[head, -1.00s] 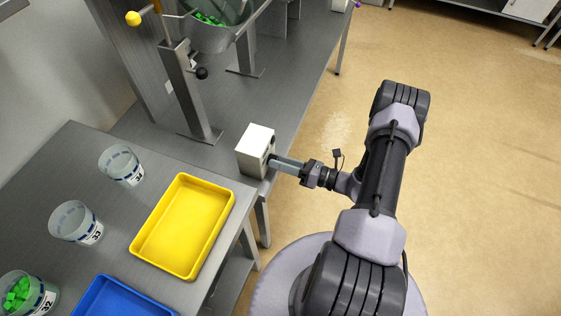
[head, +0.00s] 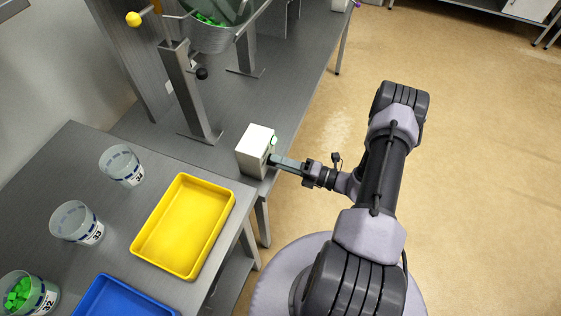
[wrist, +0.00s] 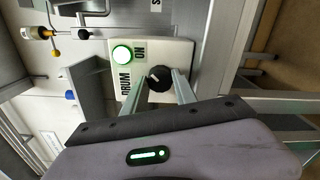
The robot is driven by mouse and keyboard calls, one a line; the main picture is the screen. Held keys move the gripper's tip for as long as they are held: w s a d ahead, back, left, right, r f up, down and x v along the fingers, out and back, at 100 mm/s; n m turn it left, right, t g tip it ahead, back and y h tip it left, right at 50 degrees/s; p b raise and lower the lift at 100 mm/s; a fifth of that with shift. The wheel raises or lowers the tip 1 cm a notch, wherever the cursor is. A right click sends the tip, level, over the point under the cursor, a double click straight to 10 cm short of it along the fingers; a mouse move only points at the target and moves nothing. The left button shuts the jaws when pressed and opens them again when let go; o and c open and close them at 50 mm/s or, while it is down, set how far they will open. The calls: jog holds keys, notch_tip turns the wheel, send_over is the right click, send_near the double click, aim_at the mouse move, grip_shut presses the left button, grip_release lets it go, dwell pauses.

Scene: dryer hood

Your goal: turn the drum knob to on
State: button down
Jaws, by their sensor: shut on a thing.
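The white control box (head: 255,150) stands at the table's edge, in front of my arm. In the wrist view the box (wrist: 184,55) carries the words DRUM and ON, a lit green lamp (wrist: 122,54) and a black round knob (wrist: 159,78) with a white pointer line. My gripper (wrist: 160,84) is shut on the knob, one finger on each side of it. In the head view my gripper (head: 273,160) meets the box's right face, and the knob is mostly hidden by the fingers. The green lamp (head: 274,140) shows at that face.
A yellow tray (head: 185,226), a blue tray (head: 120,298) and several clear cups (head: 122,165) stand on the left table. The floor to the right is clear.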

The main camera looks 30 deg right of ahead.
dwell(0.3)
jog(key=c, duration=1)
grip_release()
jog(key=shift+s+d, duration=0.1)
jog(key=p+v, duration=0.2)
jog(key=v, duration=1.5)
jog(key=shift+p, duration=0.35)
jog(key=shift+s, duration=0.1)
